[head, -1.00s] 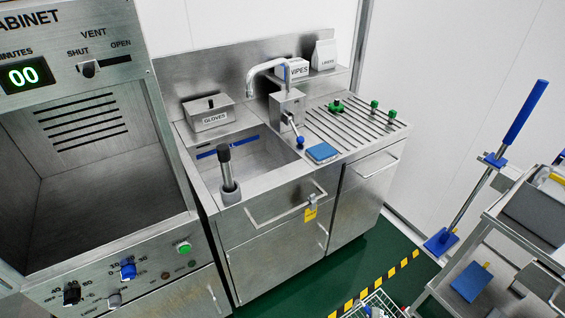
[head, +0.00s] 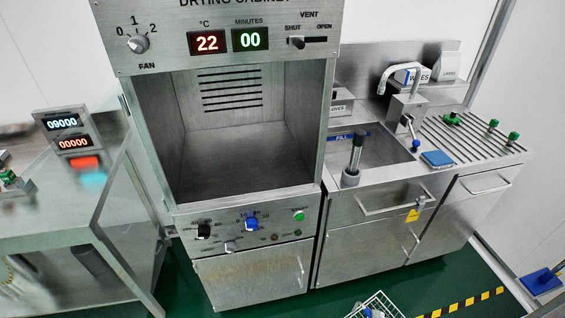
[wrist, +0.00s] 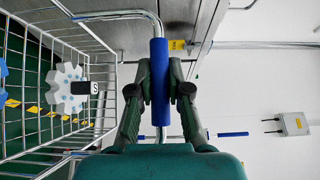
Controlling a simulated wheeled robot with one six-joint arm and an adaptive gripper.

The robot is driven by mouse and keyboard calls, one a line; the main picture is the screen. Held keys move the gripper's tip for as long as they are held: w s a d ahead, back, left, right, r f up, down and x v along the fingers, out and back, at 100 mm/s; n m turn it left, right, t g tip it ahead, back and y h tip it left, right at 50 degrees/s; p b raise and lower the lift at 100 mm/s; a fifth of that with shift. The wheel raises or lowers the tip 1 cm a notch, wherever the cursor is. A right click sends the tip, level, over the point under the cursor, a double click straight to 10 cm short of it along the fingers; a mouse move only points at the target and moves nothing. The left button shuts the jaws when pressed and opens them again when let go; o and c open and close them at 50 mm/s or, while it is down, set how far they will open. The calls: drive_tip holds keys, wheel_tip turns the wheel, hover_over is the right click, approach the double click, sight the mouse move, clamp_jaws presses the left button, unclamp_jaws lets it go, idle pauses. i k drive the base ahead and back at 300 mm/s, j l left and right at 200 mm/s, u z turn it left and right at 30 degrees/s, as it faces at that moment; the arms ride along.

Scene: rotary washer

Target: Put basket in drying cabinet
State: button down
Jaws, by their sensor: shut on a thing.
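The wire basket (head: 376,304) shows at the bottom edge of the head view, with only its upper part in the frame. In the wrist view the basket (wrist: 45,100) fills the left side and holds a pale toothed part (wrist: 66,88) marked S. My gripper (wrist: 160,88) is shut on the basket's blue handle grip (wrist: 159,65). The gripper is outside the head view. The drying cabinet (head: 325,100) stands in the middle of the head view. Its chamber (head: 235,150) is open at the front and looks empty; no door covers it.
The cabinet's control panel (head: 265,231) lies below the opening. A sink unit (head: 385,200) adjoins on the right, with an upright dark-handled tool (head: 356,155) at its front. A bench (head: 50,235) with displays stands on the left. Green floor shows in front.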

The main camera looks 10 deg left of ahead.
sight(234, 162)
drive_tip(key=u, duration=1.2)
drive_tip(key=k+l+u, duration=0.1)
drive_tip(key=l, duration=0.3)
drive_tip(key=k+l+u, duration=0.1)
drive_tip(key=l, duration=0.3)
drive_tip(key=k+l+u, duration=0.1)
drive_tip(key=l, duration=0.3)
